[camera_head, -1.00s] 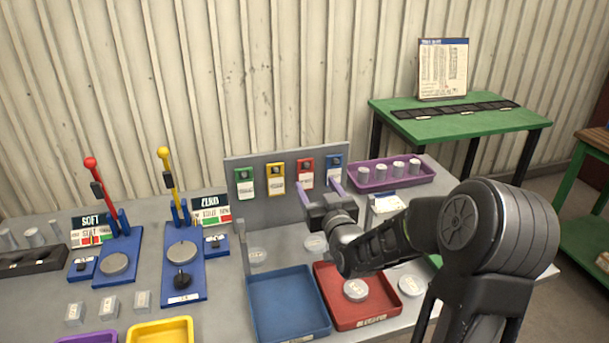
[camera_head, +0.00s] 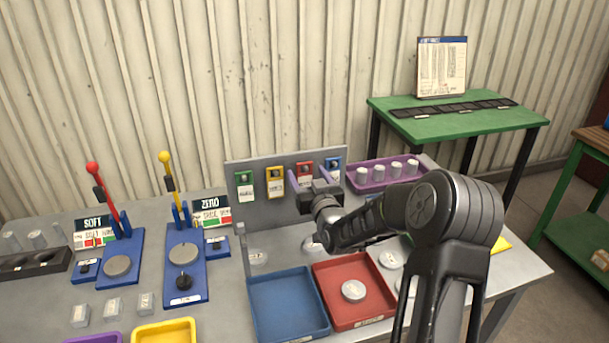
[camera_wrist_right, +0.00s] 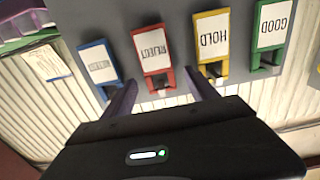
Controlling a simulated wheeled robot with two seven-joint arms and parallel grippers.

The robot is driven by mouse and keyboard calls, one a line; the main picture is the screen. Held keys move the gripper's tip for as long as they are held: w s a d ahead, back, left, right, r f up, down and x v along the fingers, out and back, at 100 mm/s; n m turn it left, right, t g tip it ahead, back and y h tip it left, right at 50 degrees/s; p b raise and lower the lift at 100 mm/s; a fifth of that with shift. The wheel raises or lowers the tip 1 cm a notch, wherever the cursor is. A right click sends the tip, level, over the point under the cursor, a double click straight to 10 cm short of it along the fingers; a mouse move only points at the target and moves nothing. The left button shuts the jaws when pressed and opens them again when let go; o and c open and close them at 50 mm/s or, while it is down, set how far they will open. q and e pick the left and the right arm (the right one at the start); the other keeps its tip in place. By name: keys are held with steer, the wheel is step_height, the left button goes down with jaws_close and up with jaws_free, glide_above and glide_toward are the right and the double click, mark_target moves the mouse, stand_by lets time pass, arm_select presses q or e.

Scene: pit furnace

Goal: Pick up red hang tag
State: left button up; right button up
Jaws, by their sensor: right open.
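The red hang tag (camera_head: 305,168) hangs on the grey upright board (camera_head: 240,165) at the back of the table, between a yellow tag (camera_head: 275,175) and a blue tag (camera_head: 333,164). In the right wrist view, the red tag (camera_wrist_right: 152,48) has a white label reading REJECT. My right gripper (camera_head: 309,179) is open in front of the board. In the wrist view, its two fingers (camera_wrist_right: 160,93) point at the red tag's hook end, one on each side. I cannot tell the remaining gap to the tag. The gripper partly hides the tag's lower part in the head view.
A green tag (camera_head: 244,184) hangs at the board's left end. A purple tray (camera_head: 360,185) with several weights stands right of the board. Blue (camera_head: 290,310) and red (camera_head: 335,270) trays lie in front, below my arm. Two lever stations (camera_head: 185,262) stand at left.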

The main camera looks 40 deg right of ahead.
steer(key=shift+w+d, duration=0.1)
steer(key=shift+w, duration=0.2)
stand_by(0.4)
steer(key=c, duration=1.4)
steer(key=shift+r, duration=0.15)
steer(key=shift+r+b, duration=0.5)
steer(key=b+v, duration=0.8)
steer(key=v, duration=1)
